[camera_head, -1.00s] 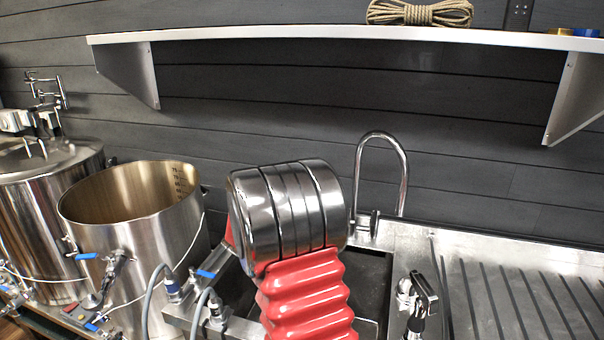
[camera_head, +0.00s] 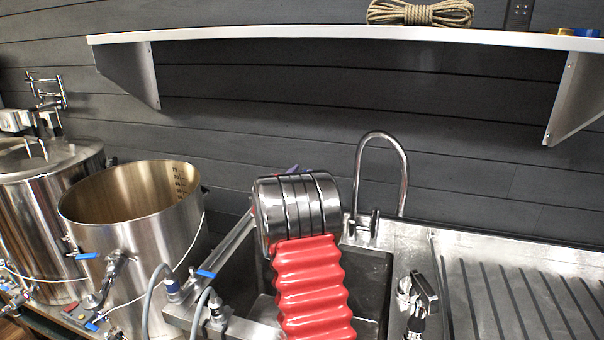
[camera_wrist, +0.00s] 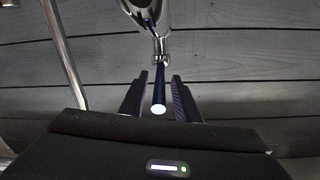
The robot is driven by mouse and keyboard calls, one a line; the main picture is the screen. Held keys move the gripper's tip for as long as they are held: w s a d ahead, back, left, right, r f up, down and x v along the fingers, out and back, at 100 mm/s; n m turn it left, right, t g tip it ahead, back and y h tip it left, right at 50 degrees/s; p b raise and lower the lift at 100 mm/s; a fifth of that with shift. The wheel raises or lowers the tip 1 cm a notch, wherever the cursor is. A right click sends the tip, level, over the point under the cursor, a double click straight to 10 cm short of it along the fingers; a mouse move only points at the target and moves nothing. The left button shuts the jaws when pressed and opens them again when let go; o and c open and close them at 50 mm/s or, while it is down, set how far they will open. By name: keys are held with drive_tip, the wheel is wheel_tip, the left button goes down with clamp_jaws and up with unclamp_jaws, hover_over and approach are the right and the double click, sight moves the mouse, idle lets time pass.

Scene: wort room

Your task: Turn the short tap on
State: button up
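In the wrist view a chrome tap body (camera_wrist: 148,12) with a thin dark lever (camera_wrist: 159,88) shows at the top middle. The lever ends in a pale tip and lies between the two fingers of my gripper (camera_wrist: 160,80). The fingers are open, with a gap on each side of the lever. In the head view my arm's wrist hides the fingers and this tap. A slanting silver bar (camera_head: 226,247) shows left of my wrist; I cannot tell whether it belongs to the tap. Another chrome fitting with a handle (camera_head: 420,295) stands at the sink's right.
A tall gooseneck faucet (camera_head: 403,170) stands right of my wrist; a chrome pipe (camera_wrist: 62,50) crosses the wrist view's left. The sink (camera_head: 372,275) lies below, with a ribbed drainer (camera_head: 520,300) right. Steel kettles (camera_head: 150,245) stand left. A white shelf (camera_head: 340,36) is above.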

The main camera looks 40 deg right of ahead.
drive_tip(key=shift+w+d, duration=0.15)
drive_tip(key=shift+d, duration=0.15)
clamp_jaws()
idle(0.5)
